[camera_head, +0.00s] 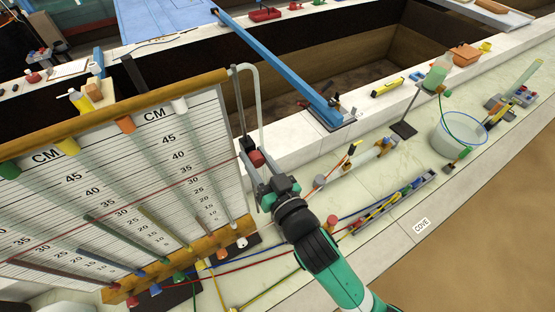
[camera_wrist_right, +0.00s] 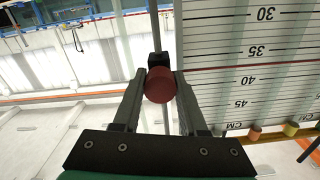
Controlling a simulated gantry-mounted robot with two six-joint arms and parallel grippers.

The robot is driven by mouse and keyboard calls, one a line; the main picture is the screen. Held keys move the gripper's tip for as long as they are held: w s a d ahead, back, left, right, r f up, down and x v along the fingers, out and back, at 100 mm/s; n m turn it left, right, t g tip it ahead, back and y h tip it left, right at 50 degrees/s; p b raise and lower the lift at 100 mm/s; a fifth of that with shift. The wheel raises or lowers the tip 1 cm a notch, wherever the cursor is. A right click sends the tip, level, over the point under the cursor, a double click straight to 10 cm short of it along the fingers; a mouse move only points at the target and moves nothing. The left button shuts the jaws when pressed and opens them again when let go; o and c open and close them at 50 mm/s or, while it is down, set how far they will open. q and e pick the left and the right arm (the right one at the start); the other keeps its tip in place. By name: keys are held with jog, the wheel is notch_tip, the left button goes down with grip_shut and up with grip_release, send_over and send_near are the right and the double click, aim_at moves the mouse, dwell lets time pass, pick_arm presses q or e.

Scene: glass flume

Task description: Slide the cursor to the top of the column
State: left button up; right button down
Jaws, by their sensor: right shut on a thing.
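The cursor is a small black block (camera_head: 247,144) with a red knob (camera_head: 257,159), on a thin vertical rod at the right edge of the scale board (camera_head: 110,185). A thin red line runs from near it across the board. My right gripper (camera_head: 262,176) is closed around the knob from the front right. In the right wrist view the red knob (camera_wrist_right: 160,85) sits between the two fingers (camera_wrist_right: 158,92), and the black block (camera_wrist_right: 156,61) is behind it on the rod. There the red line lies between the 35 and 40 marks. My left gripper is not in view.
A clear bent tube (camera_head: 257,85) arches above the cursor beside the board. Coloured hoses lie on the bench below. A blue beam (camera_head: 275,60), a tray of tools (camera_head: 395,203) and a white bucket (camera_head: 458,135) stand behind and to the right.

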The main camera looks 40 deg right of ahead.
jog(key=shift+r, duration=0.2)
jog(key=shift+c, duration=2.2)
grip_release()
jog(key=shift+f, duration=0.1)
jog(key=s+a+b, duration=0.1)
jog(key=s+a, duration=0.1)
jog(key=s, duration=0.9)
jog(key=shift+s, duration=0.25)
jog(key=shift+a, duration=0.1)
